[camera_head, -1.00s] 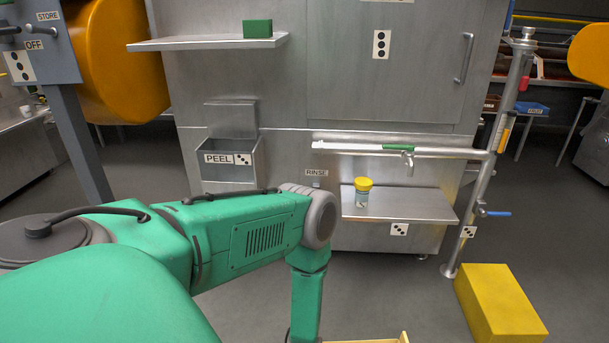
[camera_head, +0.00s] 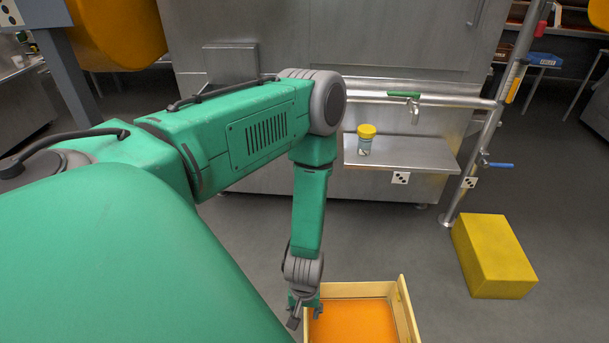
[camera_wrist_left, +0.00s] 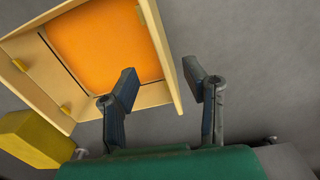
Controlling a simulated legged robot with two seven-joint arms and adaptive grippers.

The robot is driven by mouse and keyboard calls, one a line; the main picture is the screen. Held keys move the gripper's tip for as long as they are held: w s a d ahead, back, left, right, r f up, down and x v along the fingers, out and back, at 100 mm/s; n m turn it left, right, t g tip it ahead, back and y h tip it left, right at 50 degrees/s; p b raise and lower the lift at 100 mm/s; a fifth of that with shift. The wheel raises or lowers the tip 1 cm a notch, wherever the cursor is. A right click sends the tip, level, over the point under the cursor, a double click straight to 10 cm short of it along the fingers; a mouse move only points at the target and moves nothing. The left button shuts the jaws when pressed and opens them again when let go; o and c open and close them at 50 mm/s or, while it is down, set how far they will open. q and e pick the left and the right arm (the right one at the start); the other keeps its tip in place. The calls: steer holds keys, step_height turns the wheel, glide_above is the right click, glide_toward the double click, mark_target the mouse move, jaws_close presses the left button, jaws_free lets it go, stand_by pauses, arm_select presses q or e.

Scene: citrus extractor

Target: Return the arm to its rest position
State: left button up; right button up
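My green left arm (camera_head: 262,132) reaches in from the left, bends at a grey joint and hangs down with its forearm nearly vertical. My left gripper (camera_head: 305,315) is at the lower end, by the left side of a pale yellow crate with an orange floor (camera_head: 403,312). In the left wrist view the two fingers of the gripper (camera_wrist_left: 160,82) are spread apart with nothing between them. The crate also shows there (camera_wrist_left: 168,48), its rim passing behind the fingers. I cannot tell whether a finger touches the crate. My right gripper is not in view.
A yellow block (camera_head: 493,256) is on the floor at the right. A pipe with a blue-handled valve (camera_head: 490,164) stands behind it. Grey floor between is clear.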

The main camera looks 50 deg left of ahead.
arm_select(q)
steer(key=shift+r, duration=0.75)
steer(key=shift+s, duration=0.2)
